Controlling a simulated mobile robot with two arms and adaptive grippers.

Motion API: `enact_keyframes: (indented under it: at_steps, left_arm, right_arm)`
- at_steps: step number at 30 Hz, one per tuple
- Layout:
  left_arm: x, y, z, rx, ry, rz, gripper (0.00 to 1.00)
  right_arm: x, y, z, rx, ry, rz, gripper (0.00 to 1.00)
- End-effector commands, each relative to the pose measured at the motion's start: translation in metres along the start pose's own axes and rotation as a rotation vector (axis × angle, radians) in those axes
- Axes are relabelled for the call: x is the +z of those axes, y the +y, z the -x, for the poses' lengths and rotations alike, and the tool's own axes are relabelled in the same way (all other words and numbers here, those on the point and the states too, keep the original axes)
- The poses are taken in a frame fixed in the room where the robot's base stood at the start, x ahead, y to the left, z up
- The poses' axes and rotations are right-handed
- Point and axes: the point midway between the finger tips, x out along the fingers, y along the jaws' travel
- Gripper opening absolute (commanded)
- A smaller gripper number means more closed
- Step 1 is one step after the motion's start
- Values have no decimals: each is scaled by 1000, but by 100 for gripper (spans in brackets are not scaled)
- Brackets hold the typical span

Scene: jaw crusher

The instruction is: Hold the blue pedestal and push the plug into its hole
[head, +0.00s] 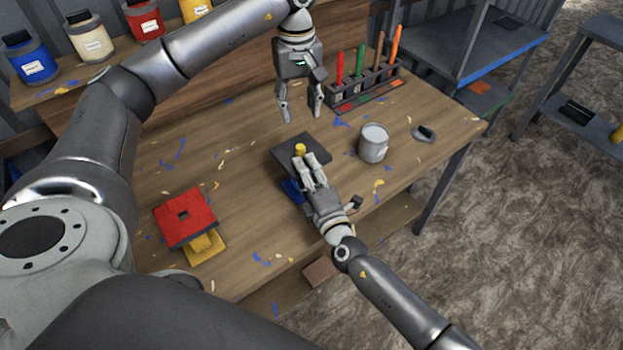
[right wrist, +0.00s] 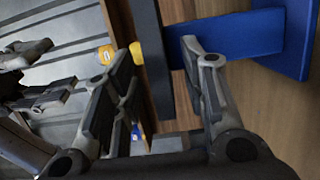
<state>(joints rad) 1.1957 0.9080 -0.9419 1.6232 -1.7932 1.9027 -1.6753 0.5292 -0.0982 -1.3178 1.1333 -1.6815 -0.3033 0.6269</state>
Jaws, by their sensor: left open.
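The blue pedestal (head: 291,190) stands on the workbench, its blue stem and base (right wrist: 296,40) also in the right wrist view. It has a dark square top plate (head: 316,146). The yellow plug (head: 300,148) stands up from this plate; its depth in the hole is hidden. My right gripper (head: 305,160) is at the plate's near side. In the right wrist view its fingers (right wrist: 160,48) are apart, one on each side of the plate's edge; contact is unclear. My left gripper (head: 300,116) is open and empty, above the bench behind the plate.
A red-topped yellow pedestal (head: 198,209) stands at the left. A grey can (head: 373,143) stands right of the plate, near a small dish (head: 423,134). A rack of colored tools (head: 366,91) is behind. Paint jars (head: 91,41) line the back shelf.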

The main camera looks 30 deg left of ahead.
Motion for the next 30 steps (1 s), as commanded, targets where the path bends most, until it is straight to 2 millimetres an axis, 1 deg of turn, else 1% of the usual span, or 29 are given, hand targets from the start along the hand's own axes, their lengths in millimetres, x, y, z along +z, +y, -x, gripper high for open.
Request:
enact_keyframes:
  at_steps: [4, 7, 18, 21, 25, 30]
  left_arm:
    - [0, 0, 0, 0, 0, 0, 44]
    - [0, 0, 0, 0, 0, 0, 44]
    - [0, 0, 0, 0, 0, 0, 44]
    - [0, 0, 0, 0, 0, 0, 44]
    - [0, 0, 0, 0, 0, 0, 44]
    - [0, 0, 0, 0, 0, 0, 44]
  right_arm:
    - [0, -2, 10, -2, -1, -2, 39]
    - [0, -1, 23, -1, -2, -4, 39]
    - [0, -2, 88, -4, 0, -4, 39]
    - [0, -2, 102, -3, 0, -2, 39]
    - [1, -2, 114, -3, -1, 0, 39]
    - [0, -1, 119, -2, 0, -1, 39]
